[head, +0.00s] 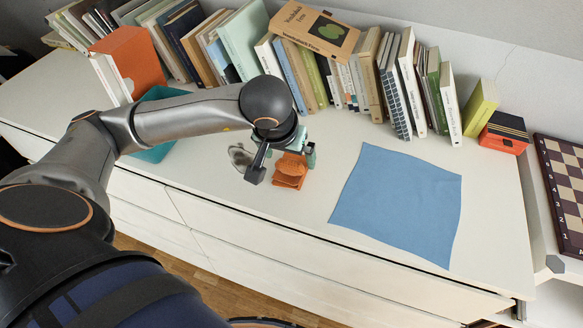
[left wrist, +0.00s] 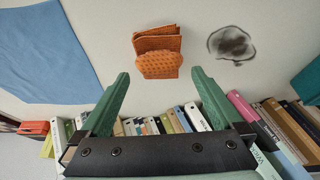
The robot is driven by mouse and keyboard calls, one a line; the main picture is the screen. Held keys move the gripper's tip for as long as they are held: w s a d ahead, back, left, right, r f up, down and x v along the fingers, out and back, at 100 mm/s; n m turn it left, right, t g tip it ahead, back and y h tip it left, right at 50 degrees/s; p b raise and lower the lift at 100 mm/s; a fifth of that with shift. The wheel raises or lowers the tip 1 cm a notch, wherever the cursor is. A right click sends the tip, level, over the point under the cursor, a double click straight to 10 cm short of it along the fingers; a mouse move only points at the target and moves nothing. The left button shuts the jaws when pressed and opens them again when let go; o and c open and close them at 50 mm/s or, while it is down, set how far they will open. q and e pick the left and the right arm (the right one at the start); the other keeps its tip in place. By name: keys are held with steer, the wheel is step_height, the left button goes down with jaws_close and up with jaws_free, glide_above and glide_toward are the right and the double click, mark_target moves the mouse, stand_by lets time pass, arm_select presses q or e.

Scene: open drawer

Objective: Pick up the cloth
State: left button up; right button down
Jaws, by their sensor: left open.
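A flat blue cloth (head: 400,205) lies spread on the white dresser top, right of my left gripper; part of it shows at the upper left of the left wrist view (left wrist: 45,50). A folded orange cloth-like item (head: 289,172) with a textured surface sits near the front edge, and it also shows in the left wrist view (left wrist: 158,64). My left gripper (head: 290,149) is open, with green fingers close to the orange item. In the left wrist view (left wrist: 159,76), the item appears between and beyond the fingertips. My right gripper is out of view.
A grey-black smudged patch or flat item (head: 241,156) is left of the orange one. A teal container (head: 155,152) stands partly behind my arm. Books (head: 297,78) line the back wall, with a red-black box (head: 504,133) and chessboard (head: 563,185) at right.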

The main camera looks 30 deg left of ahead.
mark_target(291, 160)
arm_select(q)
steer(key=x, duration=0.4)
steer(key=shift+w+f, duration=0.1)
steer(key=shift+f, duration=0.1)
steer(key=shift+c, duration=0.2)
steer(key=c, duration=1.1)
steer(key=shift+r, duration=0.2)
